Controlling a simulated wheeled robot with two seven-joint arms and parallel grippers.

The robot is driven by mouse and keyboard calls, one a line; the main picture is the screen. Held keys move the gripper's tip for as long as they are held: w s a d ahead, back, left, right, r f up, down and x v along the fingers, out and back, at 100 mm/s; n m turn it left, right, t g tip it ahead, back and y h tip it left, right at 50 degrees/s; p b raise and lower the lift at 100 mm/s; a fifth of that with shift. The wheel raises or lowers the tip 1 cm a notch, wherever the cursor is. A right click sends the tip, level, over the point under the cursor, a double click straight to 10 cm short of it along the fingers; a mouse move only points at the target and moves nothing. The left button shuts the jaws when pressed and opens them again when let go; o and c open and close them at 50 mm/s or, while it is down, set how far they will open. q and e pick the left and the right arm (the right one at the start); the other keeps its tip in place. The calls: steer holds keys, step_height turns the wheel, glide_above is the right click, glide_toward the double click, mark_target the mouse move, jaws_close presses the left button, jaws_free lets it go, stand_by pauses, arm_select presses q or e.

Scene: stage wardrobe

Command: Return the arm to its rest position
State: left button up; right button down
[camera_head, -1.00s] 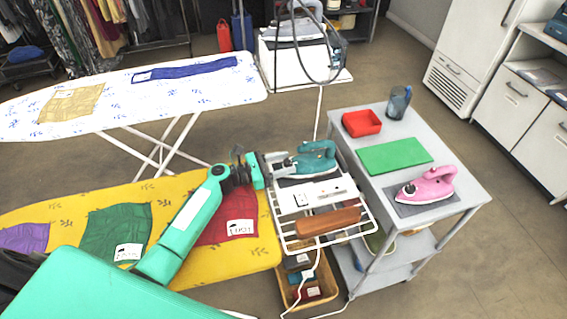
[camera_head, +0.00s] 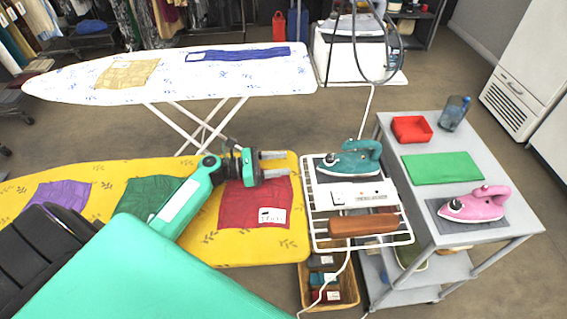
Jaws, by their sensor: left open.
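My left gripper (camera_head: 273,164) is open and empty. Its fingers point right, over the yellow ironing board (camera_head: 290,226) and at the upper part of the red cloth (camera_head: 246,207). The teal iron (camera_head: 352,160) stands on the white wire rack (camera_head: 318,242) to the right of the fingertips, with a clear gap between them. My left arm (camera_head: 178,208) reaches in from the lower left across the yellow board and hides part of the green cloth (camera_head: 142,194). My right gripper is not in view.
A white power strip (camera_head: 356,194) and a brown wooden block (camera_head: 362,225) lie on the rack. A basket (camera_head: 306,295) sits below the rack.

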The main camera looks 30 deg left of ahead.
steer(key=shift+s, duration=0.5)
